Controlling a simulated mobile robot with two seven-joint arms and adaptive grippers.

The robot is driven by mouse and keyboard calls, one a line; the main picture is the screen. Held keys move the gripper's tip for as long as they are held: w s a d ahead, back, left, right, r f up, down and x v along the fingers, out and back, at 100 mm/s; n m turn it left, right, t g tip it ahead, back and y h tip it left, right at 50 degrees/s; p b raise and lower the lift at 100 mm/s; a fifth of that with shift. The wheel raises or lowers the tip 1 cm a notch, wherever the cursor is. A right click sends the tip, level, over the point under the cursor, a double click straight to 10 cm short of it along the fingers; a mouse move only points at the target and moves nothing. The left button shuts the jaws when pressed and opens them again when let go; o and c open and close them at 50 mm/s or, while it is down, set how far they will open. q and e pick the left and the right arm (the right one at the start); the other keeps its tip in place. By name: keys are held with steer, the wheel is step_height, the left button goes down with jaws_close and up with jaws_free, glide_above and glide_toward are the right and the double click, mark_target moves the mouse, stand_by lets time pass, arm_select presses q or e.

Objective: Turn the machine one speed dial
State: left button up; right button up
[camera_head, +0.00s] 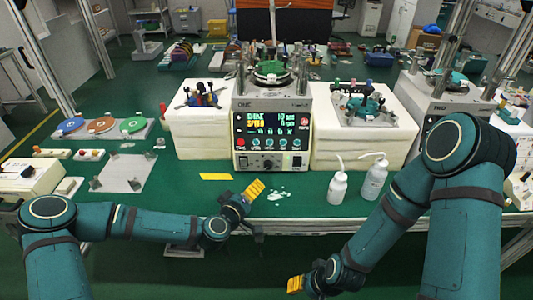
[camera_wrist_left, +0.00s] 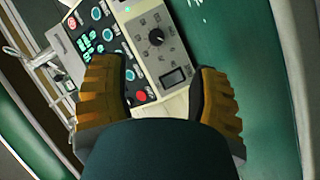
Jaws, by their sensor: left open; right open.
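Machine one (camera_head: 270,118) is the white unit at the centre of the green bench, with a lit screen and a front panel of buttons. Its dark round speed dial (camera_head: 268,164) sits low on the front. The dial also shows in the left wrist view (camera_wrist_left: 156,37), beyond the fingertips and ringed by scale marks. My left gripper (camera_head: 257,208) is open and empty over the bench in front of the machine, apart from the dial. Its two ridged fingers (camera_wrist_left: 163,84) stand wide apart in the wrist view. My right gripper (camera_head: 306,280) is open and low at the front, away from the machine.
Two white bottles (camera_head: 338,187) (camera_head: 375,178) stand right of the machine's front. A yellow strip (camera_head: 216,177) and a white spill (camera_head: 278,196) lie on the bench. White blocks (camera_head: 201,132) flank the machine. Coloured discs (camera_head: 102,125) and a plate (camera_head: 122,173) lie at left.

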mark_target(267, 167)
arm_select(q)
steer(key=shift+w+a+r, duration=0.25)
steer(key=shift+w+r, duration=0.05)
steer(key=shift+w, duration=0.5)
steer(key=b+x, duration=0.1)
steer(key=x, duration=0.5)
steer(key=b+x, duration=0.1)
steer(key=x, duration=0.6)
steer(key=shift+w+r, duration=0.15)
steer(key=shift+r, duration=0.05)
jaws_close()
